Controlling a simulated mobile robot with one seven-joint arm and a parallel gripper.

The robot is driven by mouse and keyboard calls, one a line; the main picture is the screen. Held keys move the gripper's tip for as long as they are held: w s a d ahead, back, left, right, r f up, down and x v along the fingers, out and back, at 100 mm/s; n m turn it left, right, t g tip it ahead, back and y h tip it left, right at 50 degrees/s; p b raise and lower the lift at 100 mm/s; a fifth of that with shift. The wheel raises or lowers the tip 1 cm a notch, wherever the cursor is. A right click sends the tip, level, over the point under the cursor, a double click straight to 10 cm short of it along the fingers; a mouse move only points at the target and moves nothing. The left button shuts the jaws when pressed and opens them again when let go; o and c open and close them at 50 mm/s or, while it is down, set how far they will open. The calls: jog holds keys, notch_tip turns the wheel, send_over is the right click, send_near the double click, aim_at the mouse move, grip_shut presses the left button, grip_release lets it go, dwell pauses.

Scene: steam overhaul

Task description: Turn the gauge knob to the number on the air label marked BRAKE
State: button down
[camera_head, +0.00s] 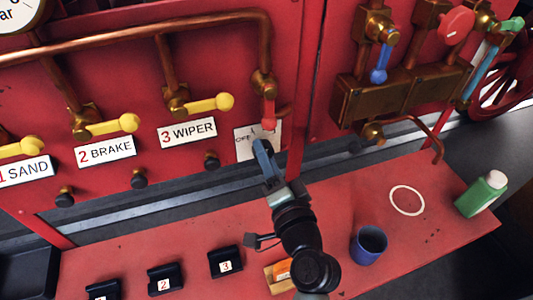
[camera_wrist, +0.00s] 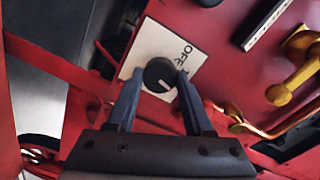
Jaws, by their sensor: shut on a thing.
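The gauge knob (camera_wrist: 157,73) is black with a white pointer line and sits on a white plate (camera_wrist: 150,40) marked OFF. In the wrist view my gripper (camera_wrist: 160,78) has one finger on each side of the knob and is shut on it. The other plate markings are partly hidden by the fingers. In the head view my gripper (camera_head: 261,151) covers the knob, and part of the plate (camera_head: 243,141) shows behind. The air label (camera_head: 106,151) reads "2 BRAKE", below a yellow lever.
The labels WIPER (camera_head: 187,132) and SAND (camera_head: 25,171) flank the BRAKE label. A red lever (camera_head: 269,113) hangs just above the plate. A blue cup (camera_head: 368,245) and a green bottle (camera_head: 482,194) stand on the red shelf (camera_head: 345,195). Black numbered holders (camera_head: 225,261) sit along its front.

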jog(key=shift+m, duration=0.6)
jog(key=shift+c, duration=1.5)
grip_release()
jog(key=b+v, duration=0.3)
jog(key=v, duration=1)
jog(key=shift+d, duration=0.1)
